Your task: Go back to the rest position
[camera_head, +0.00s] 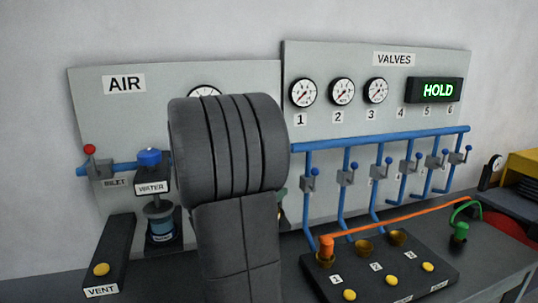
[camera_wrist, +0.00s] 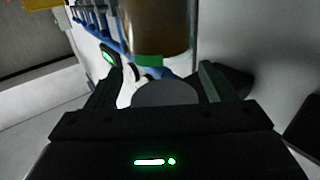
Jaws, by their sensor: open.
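My gripper (camera_wrist: 160,78) shows in the wrist view with its two dark fingers spread apart. A grey rounded shape (camera_wrist: 165,94) shows between the fingers; I cannot tell what it is. An amber-brown cylinder with a green band (camera_wrist: 155,25) stands beyond the fingertips, and I see no finger closed on it. In the head view my dark grey arm fills the middle, and my gripper is not visible there. The arm hides part of the AIR panel (camera_head: 108,125), its gauge and whatever is behind it.
A VENT block (camera_head: 110,255) stands left.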

